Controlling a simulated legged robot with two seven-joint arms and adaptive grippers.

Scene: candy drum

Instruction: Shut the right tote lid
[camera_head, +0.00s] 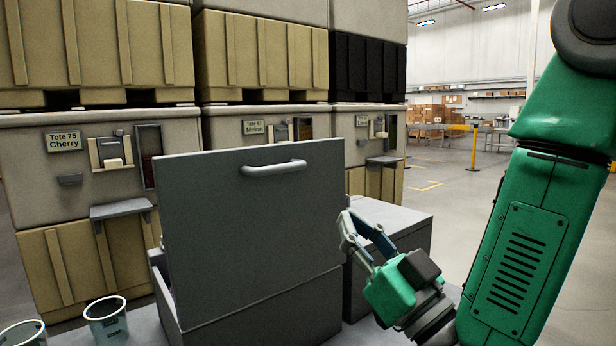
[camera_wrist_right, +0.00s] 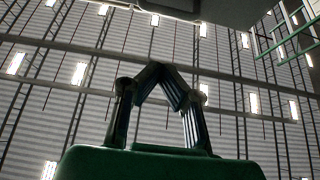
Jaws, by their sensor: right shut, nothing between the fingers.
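A dark grey lid (camera_head: 250,215) with a pale bar handle (camera_head: 273,168) stands raised on a grey tote (camera_head: 262,312) in the middle of the head view. The lid hides most of the tote's inside. My right gripper (camera_head: 347,222) is just right of the lid's right edge, shut and empty. I cannot tell whether it touches the lid. Its fingertips also meet in the right wrist view (camera_wrist_right: 160,72), below a dark surface that I cannot identify. A second grey box (camera_head: 412,232) with a flat pale top stands behind the gripper. My left gripper is not in view.
Two clear cups (camera_head: 107,322) stand at the front left. Labelled beige dispensers (camera_head: 75,190) with small shelves line the back, below stacked crates (camera_head: 262,55). Open floor (camera_head: 450,210) lies at the right, with a yellow post (camera_head: 474,150) farther off.

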